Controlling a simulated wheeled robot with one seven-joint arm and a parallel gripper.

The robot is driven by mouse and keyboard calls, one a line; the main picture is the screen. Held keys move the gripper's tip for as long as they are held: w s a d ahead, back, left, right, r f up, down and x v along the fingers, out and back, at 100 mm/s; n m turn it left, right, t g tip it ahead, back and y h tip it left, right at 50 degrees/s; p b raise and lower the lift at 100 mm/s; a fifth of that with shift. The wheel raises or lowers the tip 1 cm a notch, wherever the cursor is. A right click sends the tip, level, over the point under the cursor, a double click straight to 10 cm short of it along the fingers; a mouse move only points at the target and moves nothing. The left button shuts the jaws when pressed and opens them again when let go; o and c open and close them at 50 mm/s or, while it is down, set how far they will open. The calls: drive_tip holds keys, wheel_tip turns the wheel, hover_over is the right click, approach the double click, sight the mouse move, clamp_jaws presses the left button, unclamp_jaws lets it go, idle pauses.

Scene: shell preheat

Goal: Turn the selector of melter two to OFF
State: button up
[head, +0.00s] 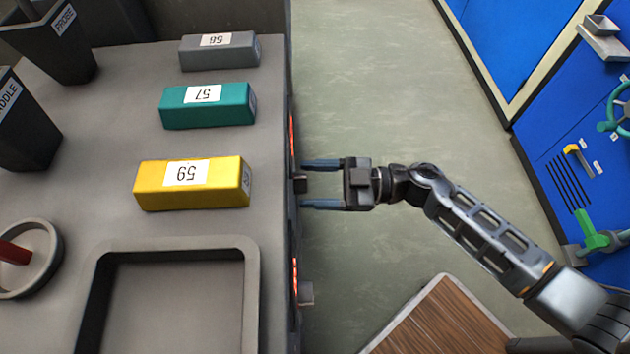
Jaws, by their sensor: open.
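My gripper (322,184) is open, its two blue-grey fingers pointing left at the side of the grey bench. A small dark knob (301,184) sticks out from the bench side, between the fingertips as seen from above. I cannot tell whether the fingers touch it. A second, lighter knob (306,293) sticks out further down the same side. Orange-red glowing strips show near both knobs. The front faces of the knobs, their markings and any melter numbers are hidden from this angle.
The grey bench top (120,225) carries grey (225,58), teal (190,115) and yellow (218,200) labelled blocks and a recessed tray (250,275). Open floor (380,90) lies right of the bench. Blue cabinets (580,130) with a green handle (590,230) stand at the right.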

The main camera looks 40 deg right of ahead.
drive_tip(key=shift+c, duration=0.4)
drive_tip(key=c, duration=1)
drive_tip(key=shift+n, duration=0.4)
drive_tip(key=shift+w+n+y+b, duration=0.1)
drive_tip(key=shift+n+y+b, duration=0.45)
drive_tip(key=shift+n, duration=3.65)
drive_tip(key=shift+h, duration=0.25)
